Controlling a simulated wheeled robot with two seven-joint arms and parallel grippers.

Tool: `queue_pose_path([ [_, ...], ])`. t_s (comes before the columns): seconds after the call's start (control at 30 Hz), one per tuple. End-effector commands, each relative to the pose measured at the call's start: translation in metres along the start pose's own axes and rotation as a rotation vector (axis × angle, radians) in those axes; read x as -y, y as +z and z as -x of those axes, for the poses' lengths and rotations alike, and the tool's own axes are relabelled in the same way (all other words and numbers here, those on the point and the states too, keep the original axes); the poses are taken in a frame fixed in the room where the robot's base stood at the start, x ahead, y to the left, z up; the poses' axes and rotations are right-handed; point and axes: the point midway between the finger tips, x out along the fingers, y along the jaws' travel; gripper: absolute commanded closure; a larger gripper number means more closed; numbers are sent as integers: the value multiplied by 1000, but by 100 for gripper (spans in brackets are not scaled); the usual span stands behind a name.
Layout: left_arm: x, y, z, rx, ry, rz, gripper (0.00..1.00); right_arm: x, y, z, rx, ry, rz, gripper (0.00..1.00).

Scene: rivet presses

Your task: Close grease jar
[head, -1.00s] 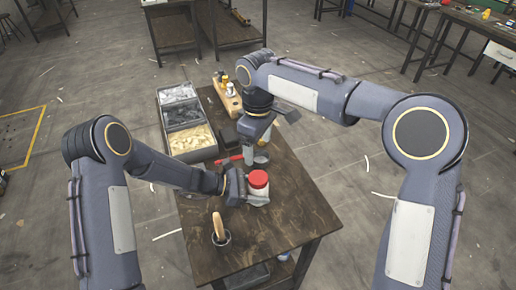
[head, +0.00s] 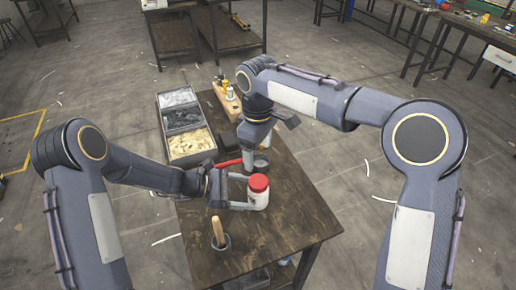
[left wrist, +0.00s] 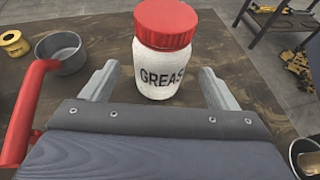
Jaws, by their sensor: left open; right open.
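The grease jar (head: 258,198) is white with a red lid (head: 258,183) seated on top, standing upright on the wooden table (head: 290,215). In the left wrist view the jar (left wrist: 162,75) reads "GREAS" and its red lid (left wrist: 166,22) covers the mouth. My left gripper (head: 248,193) is open beside the jar. In the left wrist view its fingers (left wrist: 158,92) are spread to either side of the jar's lower body, apart from it. My right gripper (head: 250,160) points down beyond the jar, near a grey cup; its fingers are mostly hidden.
A red handle (head: 228,162) and a grey metal cup (left wrist: 62,52) are near the jar. A cup with a wooden-handled tool (head: 219,238) stands at the table's front left. Bins (head: 187,125) of parts and a wooden block with bottles (head: 229,98) lie farther back.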

Motion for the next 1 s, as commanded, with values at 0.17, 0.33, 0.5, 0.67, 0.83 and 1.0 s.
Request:
queue_pose_path([
  [0.17,0,0,22,1,1,0,19,0,0,-3,0,0,0,25],
  [0.33,0,0,27,1,-1,0,19,0,0,-4,0,0,0,25],
  [0.5,0,0,27,1,-1,0,19,0,0,-3,0,0,0,25],
  [0.67,0,0,27,1,-1,0,19,0,0,-3,0,0,0,25],
  [0.83,0,10,30,1,-1,0,19,0,0,7,0,0,0,25],
  [1.0,0,40,43,1,-1,0,19,0,0,40,0,0,0,25],
])
